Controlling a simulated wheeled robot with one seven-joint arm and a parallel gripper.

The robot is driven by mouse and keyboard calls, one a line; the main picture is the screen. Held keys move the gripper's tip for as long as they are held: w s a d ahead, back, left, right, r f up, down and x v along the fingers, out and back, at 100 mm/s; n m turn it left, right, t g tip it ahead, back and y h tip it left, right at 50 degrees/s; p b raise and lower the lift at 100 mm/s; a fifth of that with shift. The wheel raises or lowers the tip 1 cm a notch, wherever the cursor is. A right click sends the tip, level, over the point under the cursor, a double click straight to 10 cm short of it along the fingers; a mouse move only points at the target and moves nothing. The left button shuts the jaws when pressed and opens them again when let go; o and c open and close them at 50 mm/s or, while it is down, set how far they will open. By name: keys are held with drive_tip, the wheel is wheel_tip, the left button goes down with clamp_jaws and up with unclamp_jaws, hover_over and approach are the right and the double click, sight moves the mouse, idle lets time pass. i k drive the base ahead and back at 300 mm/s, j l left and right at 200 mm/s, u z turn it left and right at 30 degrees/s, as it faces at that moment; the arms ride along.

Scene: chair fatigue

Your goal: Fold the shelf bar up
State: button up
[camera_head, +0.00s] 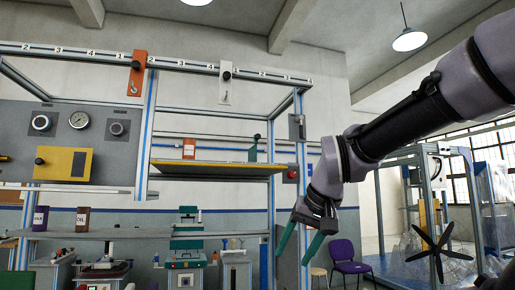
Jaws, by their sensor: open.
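My gripper (293,258) hangs down right of and below the shelf, near the right upright. Its two green fingers are spread apart with nothing between them. It is apart from the shelf's front edge in the picture; the depth between them is hard to judge.
A numbered top rail (180,64) carries an orange bracket (137,73) and a white one (225,84). A gauge panel (75,135) stands left. A lower shelf (140,234) holds cans. A purple chair (349,257) and another frame stand right.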

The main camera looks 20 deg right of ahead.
sight(181, 163)
drive_tip(key=i, duration=0.55)
drive_tip(key=i+j, duration=0.15)
drive_tip(key=i, duration=0.4)
